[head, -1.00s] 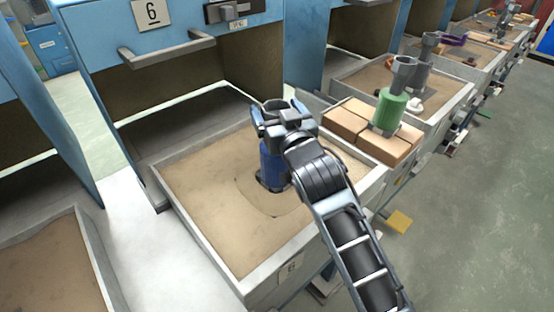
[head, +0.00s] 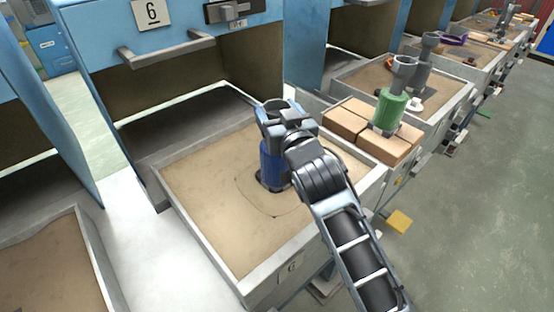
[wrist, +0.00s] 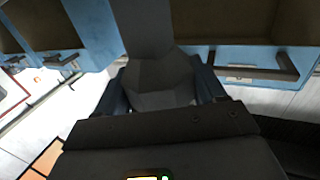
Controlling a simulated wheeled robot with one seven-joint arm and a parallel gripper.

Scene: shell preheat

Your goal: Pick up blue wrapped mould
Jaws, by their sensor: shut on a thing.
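The blue wrapped mould (head: 272,165) stands upright in the middle of the sand tray (head: 205,247) in front of oven 6, its foot at the sand. My gripper (head: 272,108) is shut on the top of this mould, coming from the right side. My gripper hides part of the mould's top and right side. In the wrist view a grey, wide-bottomed part of the mould (wrist: 158,85) fills the space between my fingers.
A green wrapped mould (head: 388,110) stands on tan blocks (head: 375,146) just right of the tray. The open blue oven 6 (head: 105,40) is behind the tray. More sand trays run to the upper right.

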